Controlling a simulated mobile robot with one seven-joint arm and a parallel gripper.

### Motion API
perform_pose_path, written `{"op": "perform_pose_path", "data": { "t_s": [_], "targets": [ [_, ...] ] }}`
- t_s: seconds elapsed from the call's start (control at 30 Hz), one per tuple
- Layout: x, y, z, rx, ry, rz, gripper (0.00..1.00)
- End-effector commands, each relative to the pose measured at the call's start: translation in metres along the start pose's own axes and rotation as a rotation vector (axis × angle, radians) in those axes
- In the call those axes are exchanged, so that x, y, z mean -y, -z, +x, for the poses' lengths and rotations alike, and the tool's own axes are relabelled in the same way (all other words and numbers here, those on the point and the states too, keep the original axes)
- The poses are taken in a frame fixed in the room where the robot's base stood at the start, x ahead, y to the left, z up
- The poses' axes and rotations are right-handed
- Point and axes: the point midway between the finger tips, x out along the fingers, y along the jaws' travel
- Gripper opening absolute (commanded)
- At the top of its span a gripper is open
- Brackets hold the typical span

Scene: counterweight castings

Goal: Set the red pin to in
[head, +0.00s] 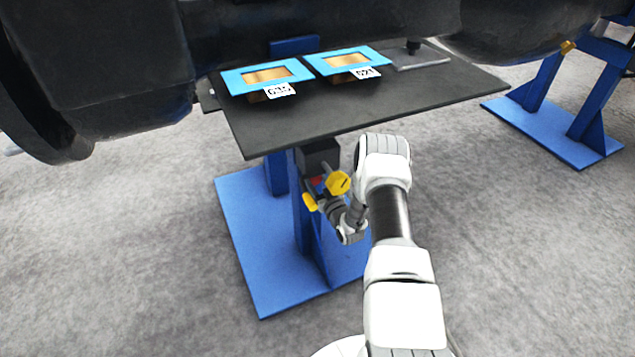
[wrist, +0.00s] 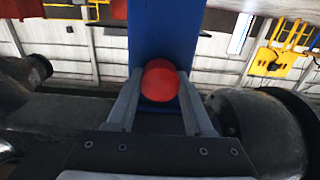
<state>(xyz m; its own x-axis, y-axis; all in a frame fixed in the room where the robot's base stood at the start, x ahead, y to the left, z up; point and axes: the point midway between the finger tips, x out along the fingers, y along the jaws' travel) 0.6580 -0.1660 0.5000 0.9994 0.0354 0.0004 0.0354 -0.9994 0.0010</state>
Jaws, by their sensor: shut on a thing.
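The red pin (wrist: 160,82) shows in the wrist view as a round red end in front of a blue upright. My gripper (wrist: 159,92) has one grey finger on each side of it and is shut on it. In the head view only a small red patch (head: 317,181) shows, below a black block (head: 319,156) under the table edge. My gripper is beside the blue stand (head: 303,215) there, with its fingertips largely hidden. How deep the pin sits cannot be told.
Yellow round parts (head: 339,183) sit close to my wrist. A dark table (head: 400,100) above carries two blue-framed plates (head: 265,77) with number tags. A large dark casting (head: 90,70) hangs behind. Grey floor is open on both sides.

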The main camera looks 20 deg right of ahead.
Motion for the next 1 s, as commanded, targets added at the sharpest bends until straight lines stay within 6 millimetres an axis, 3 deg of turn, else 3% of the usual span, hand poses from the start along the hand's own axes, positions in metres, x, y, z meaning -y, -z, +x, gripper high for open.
{"op": "perform_pose_path", "data": {
  "t_s": [0.1, 0.13, 0.3, 0.67, 0.87, 1.0],
  "targets": [
    [0.000, 0.002, 0.004, -0.002, -0.003, 0.001, 0.00],
    [0.000, 0.002, 0.004, -0.002, -0.003, 0.001, 0.55],
    [0.000, 0.002, 0.004, -0.003, -0.002, 0.001, 0.82],
    [0.000, 0.002, -0.002, 0.000, -0.002, 0.000, 0.82],
    [-0.001, 0.004, -0.035, 0.003, -0.003, 0.002, 0.82],
    [-0.001, 0.004, -0.070, 0.004, -0.003, 0.003, 0.82]
  ]
}}
